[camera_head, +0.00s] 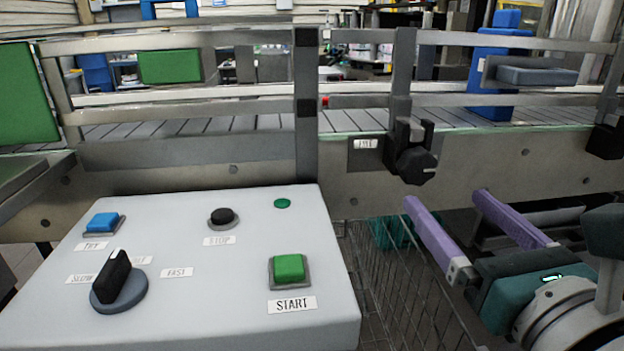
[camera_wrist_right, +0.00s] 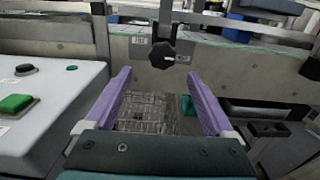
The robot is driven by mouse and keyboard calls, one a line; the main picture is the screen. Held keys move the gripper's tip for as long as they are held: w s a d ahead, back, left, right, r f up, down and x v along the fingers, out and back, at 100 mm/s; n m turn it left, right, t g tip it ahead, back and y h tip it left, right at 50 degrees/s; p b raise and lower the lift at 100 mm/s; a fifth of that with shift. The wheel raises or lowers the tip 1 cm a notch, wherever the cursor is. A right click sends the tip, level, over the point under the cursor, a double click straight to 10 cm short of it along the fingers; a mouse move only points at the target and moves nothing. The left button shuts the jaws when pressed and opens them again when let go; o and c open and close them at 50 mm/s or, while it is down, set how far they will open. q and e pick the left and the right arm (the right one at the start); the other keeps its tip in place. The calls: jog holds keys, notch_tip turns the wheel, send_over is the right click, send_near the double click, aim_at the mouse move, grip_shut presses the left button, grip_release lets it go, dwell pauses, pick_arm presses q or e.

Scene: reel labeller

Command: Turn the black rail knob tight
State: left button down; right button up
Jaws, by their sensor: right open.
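The black rail knob (camera_head: 415,164) is a faceted knob on a black clamp at the front of the conveyor's side rail, beside a small white label. In the right wrist view the knob (camera_wrist_right: 164,54) shows ahead, above the gap between the fingers. My right gripper (camera_head: 442,197) has two purple fingers, spread apart with nothing between them. It is below and to the right of the knob in the head view, apart from it. In the right wrist view its fingertips (camera_wrist_right: 158,76) point towards the conveyor side. My left gripper is not in view.
A grey control box (camera_head: 210,300) stands at the left with a blue button, a black stop button, a green START button (camera_head: 289,268) and a black selector (camera_head: 114,282). A wire basket (camera_head: 400,290) is under the gripper. The conveyor (camera_head: 250,122) runs behind its rails.

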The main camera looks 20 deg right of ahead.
aim_at(420, 170)
jog(key=x, duration=0.9)
jog(key=shift+d+r, duration=0.1)
jog(key=shift+d, duration=0.2)
jog(key=shift+c, duration=0.2)
jog(key=c, duration=1.3)
